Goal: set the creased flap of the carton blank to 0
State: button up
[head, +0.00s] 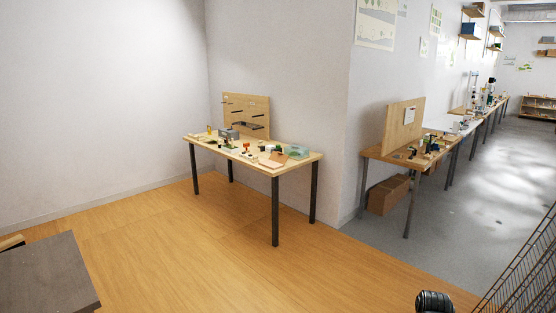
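A small tan, flat piece (273,162) lies near the front right of the wooden table across the room. It may be the carton blank, with one part seeming tilted up, but it is too small to tell its flap or crease. My gripper is not in view.
The wooden table (308,161) has dark legs, several small items and an upright tool board (246,115). Open wood floor (170,250) lies before it. A dark tabletop (45,275) is at lower left, a wire mesh (525,270) at lower right. More benches (418,162) line the right wall.

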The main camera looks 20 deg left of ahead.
aim_at(279, 158)
jog(key=i, duration=2.2)
jog(key=u, duration=0.3)
jog(key=i, duration=2.25)
jog(key=u, duration=1.1)
jog(key=i, duration=1.45)
jog(key=u, duration=1.55)
jog(key=i, duration=0.65)
jog(key=u, duration=0.15)
jog(key=k, duration=0.9)
jog(key=u, duration=0.25)
jog(key=i, duration=0.7)
jog(key=z, duration=0.2)
